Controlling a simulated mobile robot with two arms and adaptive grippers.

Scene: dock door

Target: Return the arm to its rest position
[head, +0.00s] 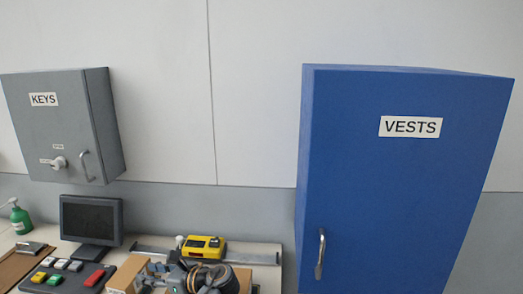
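My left gripper (162,274) is low in the head view, over the bench among small objects. It is dark grey and small in the picture, and parts of it are cut off by the bottom edge. Its fingers are close to a brown cardboard box (124,277); I cannot tell whether they touch it. The gap between the fingers is not clear. My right gripper is not in view.
A blue VESTS cabinet (400,190) stands at right, shut. A grey KEYS cabinet (60,125) hangs at left. The bench holds a monitor (91,218), a button panel (65,277), a yellow device (203,246) and a green bottle (19,218). The wall between the cabinets is clear.

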